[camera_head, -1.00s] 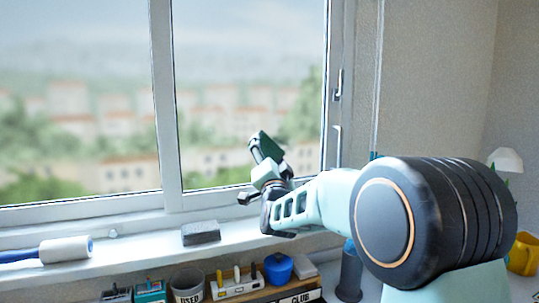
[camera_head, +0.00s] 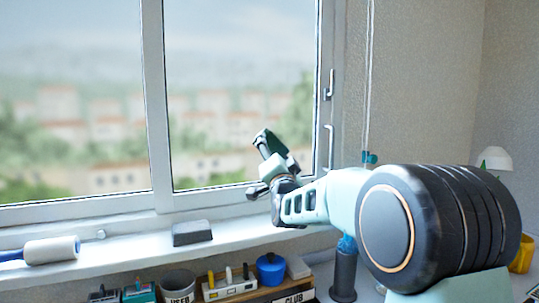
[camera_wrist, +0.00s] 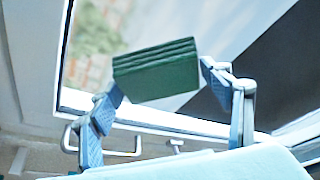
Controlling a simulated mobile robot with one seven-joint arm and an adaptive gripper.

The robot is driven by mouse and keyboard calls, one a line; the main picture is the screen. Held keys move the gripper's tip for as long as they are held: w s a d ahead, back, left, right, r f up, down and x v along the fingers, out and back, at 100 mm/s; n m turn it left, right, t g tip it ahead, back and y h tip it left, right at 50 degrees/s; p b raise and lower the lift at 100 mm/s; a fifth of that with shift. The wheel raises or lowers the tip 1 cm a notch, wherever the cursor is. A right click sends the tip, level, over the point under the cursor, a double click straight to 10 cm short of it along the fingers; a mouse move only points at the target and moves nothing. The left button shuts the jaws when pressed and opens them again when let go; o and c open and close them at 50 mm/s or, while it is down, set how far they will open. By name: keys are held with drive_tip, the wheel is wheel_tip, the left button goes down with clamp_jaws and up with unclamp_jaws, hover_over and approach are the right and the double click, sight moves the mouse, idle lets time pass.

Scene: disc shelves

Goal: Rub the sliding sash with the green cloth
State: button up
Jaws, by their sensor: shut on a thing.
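My gripper (camera_head: 268,145) is shut on the folded dark green cloth (camera_wrist: 157,72). In the wrist view the cloth is a thick, layered pad between the two blue fingers. In the head view only a small dark green part of it shows at the fingertips. The gripper is raised in front of the lower right part of the right window sash (camera_head: 240,80), which I take to be the sliding sash. The sash's glass and pale frame also show behind the cloth in the wrist view (camera_wrist: 150,118). I cannot tell whether the cloth touches the glass.
A dark grey block (camera_head: 192,233) and a white roller (camera_head: 52,250) lie on the sill. Below are a cup marked USED (camera_head: 178,287), a blue pot (camera_head: 270,268) and a rack of tools (camera_head: 230,287). A window handle (camera_head: 328,88) is on the right frame.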

drive_tip(key=shift+w+d+b, duration=0.3)
drive_tip(key=shift+d, duration=0.4)
drive_tip(key=shift+w+d+b, duration=0.25)
drive_tip(key=shift+w+d, duration=0.05)
drive_tip(key=shift+d, duration=0.35)
drive_tip(key=shift+w+d+f+b, duration=0.1)
drive_tip(key=shift+w+d+b, duration=0.3)
drive_tip(key=shift+d, duration=0.4)
drive_tip(key=shift+w+d+b, duration=0.25)
drive_tip(key=shift+d+b, duration=0.1)
drive_tip(key=shift+d, duration=0.45)
drive_tip(key=shift+s+a+b, duration=0.35)
drive_tip(key=shift+a+b, duration=0.2)
drive_tip(key=shift+a, duration=0.35)
drive_tip(key=shift+s+a+b, duration=0.4)
drive_tip(key=shift+a+b, duration=0.1)
drive_tip(key=shift+a, duration=0.35)
drive_tip(key=shift+s+a+b, duration=0.35)
drive_tip(key=shift+a+b, duration=0.2)
drive_tip(key=shift+a, duration=0.35)
drive_tip(key=a, duration=0.1)
drive_tip(key=s+a, duration=0.1)
drive_tip(key=a, duration=0.1)
drive_tip(key=s+a+b, duration=0.1)
drive_tip(key=shift+a, duration=0.25)
drive_tip(key=shift+s, duration=0.1)
